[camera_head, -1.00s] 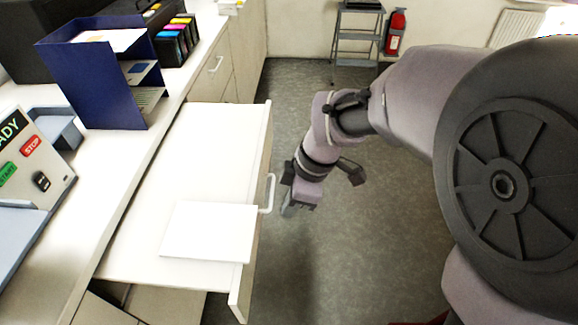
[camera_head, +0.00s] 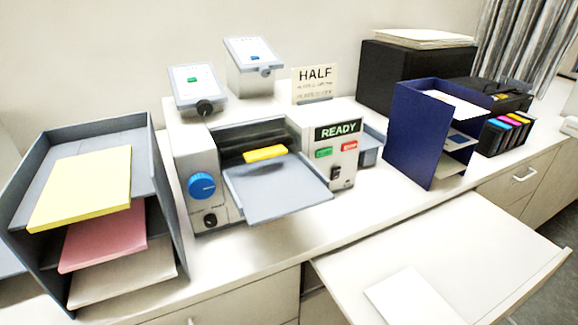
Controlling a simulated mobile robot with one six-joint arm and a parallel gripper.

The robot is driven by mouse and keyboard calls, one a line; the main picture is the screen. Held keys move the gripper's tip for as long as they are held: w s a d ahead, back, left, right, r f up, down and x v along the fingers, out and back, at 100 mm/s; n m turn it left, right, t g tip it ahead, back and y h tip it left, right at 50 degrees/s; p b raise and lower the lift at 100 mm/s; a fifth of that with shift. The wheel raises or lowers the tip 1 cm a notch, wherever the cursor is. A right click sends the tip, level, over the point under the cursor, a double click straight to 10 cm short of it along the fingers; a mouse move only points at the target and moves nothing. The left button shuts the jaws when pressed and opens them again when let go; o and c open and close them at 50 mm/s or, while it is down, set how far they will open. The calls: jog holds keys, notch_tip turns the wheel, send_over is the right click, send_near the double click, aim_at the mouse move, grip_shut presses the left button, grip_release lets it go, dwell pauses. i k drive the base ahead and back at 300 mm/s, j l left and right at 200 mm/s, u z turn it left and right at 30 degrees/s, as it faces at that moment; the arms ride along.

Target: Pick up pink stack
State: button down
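The pink stack (camera_head: 104,240) lies on the middle shelf of a grey three-level tray rack (camera_head: 160,185) at the left of the counter. Its front edge sticks out of the rack. A yellow stack (camera_head: 85,187) lies on the shelf above it, and a whitish stack (camera_head: 125,272) lies below it. The back part of the pink stack is hidden under the upper shelf and the yellow stack. My gripper is not in the current view.
A machine with a grey tray (camera_head: 277,188) and a READY sign (camera_head: 338,130) stands right of the rack. A blue file holder (camera_head: 412,135) stands further right. An open drawer (camera_head: 478,240) juts out at front right, with a white stack (camera_head: 415,300) on it.

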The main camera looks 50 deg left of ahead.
aim_at(89, 242)
jog(key=u, duration=3)
jog(key=i+j, duration=0.2)
jog(key=j, duration=0.15)
jog(key=i+j, duration=0.15)
jog(key=j, duration=0.25)
jog(key=i+j, duration=0.2)
jog(key=j, duration=0.15)
jog(key=i+j, duration=0.2)
jog(key=j, duration=0.2)
